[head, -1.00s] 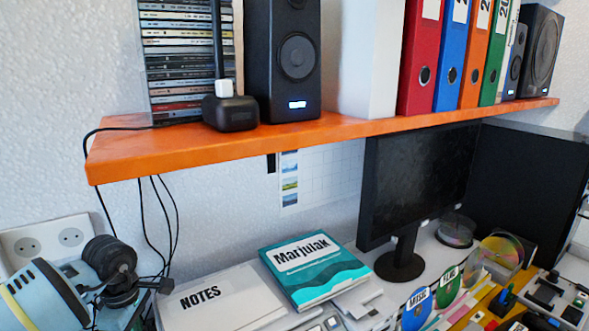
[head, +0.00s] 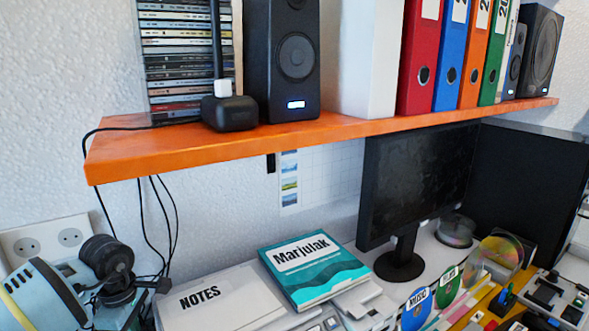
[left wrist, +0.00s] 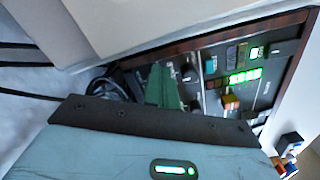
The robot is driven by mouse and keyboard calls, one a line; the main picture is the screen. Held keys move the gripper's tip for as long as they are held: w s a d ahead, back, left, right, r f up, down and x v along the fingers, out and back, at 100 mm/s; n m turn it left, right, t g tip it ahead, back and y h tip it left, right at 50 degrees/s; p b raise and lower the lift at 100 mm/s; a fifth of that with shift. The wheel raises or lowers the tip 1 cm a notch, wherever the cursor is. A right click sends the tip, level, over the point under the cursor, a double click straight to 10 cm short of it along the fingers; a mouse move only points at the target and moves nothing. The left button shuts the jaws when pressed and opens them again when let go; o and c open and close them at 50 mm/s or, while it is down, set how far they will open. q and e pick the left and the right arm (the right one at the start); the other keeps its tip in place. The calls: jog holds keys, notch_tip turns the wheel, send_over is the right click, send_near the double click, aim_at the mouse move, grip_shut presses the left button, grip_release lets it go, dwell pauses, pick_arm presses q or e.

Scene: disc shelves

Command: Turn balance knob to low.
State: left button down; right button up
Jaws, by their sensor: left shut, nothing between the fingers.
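In the left wrist view a dark control panel (left wrist: 205,84) with a wooden edge carries several knobs, buttons and lit green displays (left wrist: 245,76). A dark knob (left wrist: 189,74) and an orange-red control (left wrist: 231,102) show on it. The labels are too small to read, so I cannot tell which knob is balance or where it points. My left gripper (left wrist: 160,84) shows as green fingers, shut and empty, in front of the panel. I cannot tell whether it touches a knob. In the head view my left arm enters at lower left, and the panel cannot be made out. My right gripper is not in view.
A pale surface (left wrist: 130,25) overhangs the panel in the left wrist view, with black cables (left wrist: 30,64) at left. In the head view an orange shelf (head: 220,150) holds a speaker and binders. Below are a notes box (head: 210,300), a teal book (head: 312,270) and a monitor (head: 415,180).

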pick_arm(q)
jog(key=shift+w+a+r, duration=0.1)
jog(key=shift+w+a, duration=0.05)
jog(key=shift+a, duration=0.05)
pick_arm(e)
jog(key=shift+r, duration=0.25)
pick_arm(q)
jog(key=shift+d+p, duration=0.15)
jog(key=shift+p, duration=0.15)
jog(key=shift+d, duration=0.2)
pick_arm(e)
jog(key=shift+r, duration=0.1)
